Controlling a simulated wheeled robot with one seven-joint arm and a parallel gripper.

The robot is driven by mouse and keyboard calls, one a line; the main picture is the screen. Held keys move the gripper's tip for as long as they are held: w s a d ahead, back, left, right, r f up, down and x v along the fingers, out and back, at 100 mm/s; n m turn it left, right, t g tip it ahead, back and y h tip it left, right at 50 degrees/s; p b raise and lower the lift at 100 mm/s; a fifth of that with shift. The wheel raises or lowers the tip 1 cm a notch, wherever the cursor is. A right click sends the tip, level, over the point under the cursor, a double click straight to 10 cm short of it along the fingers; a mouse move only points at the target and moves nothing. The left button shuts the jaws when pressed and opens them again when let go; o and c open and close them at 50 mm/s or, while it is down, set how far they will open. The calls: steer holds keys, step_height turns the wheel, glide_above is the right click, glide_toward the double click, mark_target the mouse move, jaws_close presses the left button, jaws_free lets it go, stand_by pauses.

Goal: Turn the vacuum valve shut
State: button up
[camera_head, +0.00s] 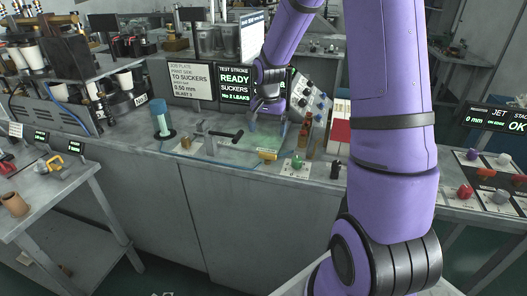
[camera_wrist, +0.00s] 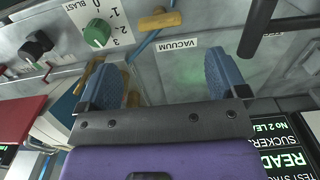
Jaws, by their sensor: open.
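The vacuum valve shows as a small brass handle (camera_wrist: 160,19) at the top of the wrist view, beside the white VACUUM label (camera_wrist: 178,45). A blue hose runs next to it. In the head view the brass handle (camera_head: 267,155) sits at the front of the bench, left of the green knob. My gripper (camera_wrist: 170,78) is open, with its two blue finger pads apart and nothing held between them. In the head view my gripper (camera_head: 268,108) hangs above the bench, behind the brass handle and apart from it.
A green BLAST knob (camera_wrist: 97,33) stands close to the handle. A black-gripped lever (camera_head: 224,135) is to its left. Bottles (camera_head: 305,138) and a red-and-white box (camera_head: 339,135) stand to the right. The screen (camera_head: 235,83) reads READY.

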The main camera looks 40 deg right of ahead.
mark_target(268, 156)
step_height(268, 156, down, 9)
steer(key=shift+f, duration=0.1)
stand_by(0.3)
steer(key=c, duration=0.9)
steer(key=shift+c, duration=0.2)
